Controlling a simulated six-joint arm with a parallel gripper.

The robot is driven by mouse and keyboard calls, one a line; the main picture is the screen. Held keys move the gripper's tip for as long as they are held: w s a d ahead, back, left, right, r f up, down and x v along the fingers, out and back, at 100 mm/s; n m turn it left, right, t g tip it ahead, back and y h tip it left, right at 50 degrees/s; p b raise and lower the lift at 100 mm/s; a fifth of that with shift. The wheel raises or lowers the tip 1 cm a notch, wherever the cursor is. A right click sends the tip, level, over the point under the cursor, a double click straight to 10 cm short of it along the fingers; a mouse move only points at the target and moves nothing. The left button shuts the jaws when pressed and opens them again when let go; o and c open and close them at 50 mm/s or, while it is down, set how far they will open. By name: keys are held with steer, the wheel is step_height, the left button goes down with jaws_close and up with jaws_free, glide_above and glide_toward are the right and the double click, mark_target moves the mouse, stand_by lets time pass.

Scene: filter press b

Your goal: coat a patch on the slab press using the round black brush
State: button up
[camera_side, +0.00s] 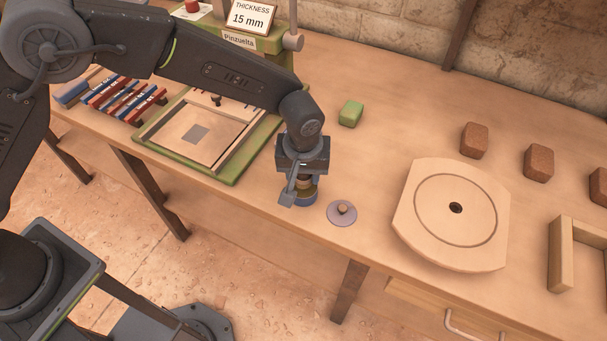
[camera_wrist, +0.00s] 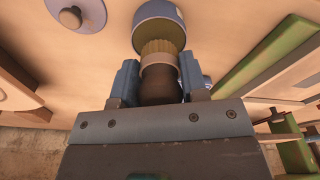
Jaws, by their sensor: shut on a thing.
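My gripper (camera_wrist: 160,84) is shut on the round black brush (camera_wrist: 159,89), with its dark handle between the jaws and its tan bristles (camera_wrist: 157,52) pointing away from my wrist. In the side view my gripper (camera_side: 300,180) is low over the table, just right of the press. The bristles are at the mouth of a blue tin (camera_wrist: 160,22), which also shows in the side view (camera_side: 306,200); I cannot tell how deep they reach. The slab press (camera_side: 231,175) has a green frame, and a grey square patch (camera_side: 195,133) shows on its pale bed.
A round lid with a knob (camera_side: 342,213) lies right of the tin. Further right are a round wooden wheel board (camera_side: 455,180) and several brown blocks (camera_side: 474,140). A green block (camera_side: 351,113) stands behind. Striped bars (camera_side: 122,98) lie left of the press.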

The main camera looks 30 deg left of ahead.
steer(key=shift+r, duration=2.7)
